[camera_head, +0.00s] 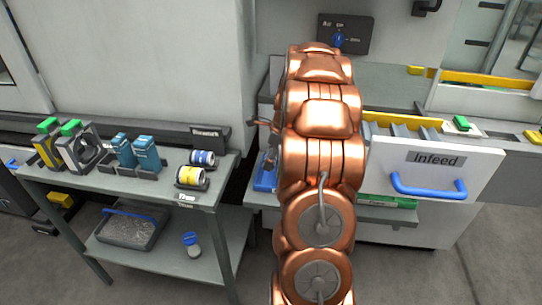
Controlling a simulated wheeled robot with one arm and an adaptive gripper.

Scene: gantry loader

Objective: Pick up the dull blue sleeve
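No part is plainly a dull blue sleeve. Two dull teal-blue pieces, a left one (122,152) and a right one (147,155), stand upright side by side on the left bench. A spool-like part with blue bands (203,158) lies near the bench's right end. A small blue-grey piece (269,160) shows partly behind my arm, over a blue tray (265,180). My copper arm fills the middle of the view. My gripper is mostly hidden behind it; a dark piece (262,123) at the arm's left edge may be part of it. Its opening cannot be seen.
The left bench (185,198) also holds a yellow-banded part (190,176) and green-topped tools (76,147). A chip bin (130,226) and a blue-capped bottle (192,244) sit on its lower shelf. The Infeed drawer (435,178) juts out right of my arm.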

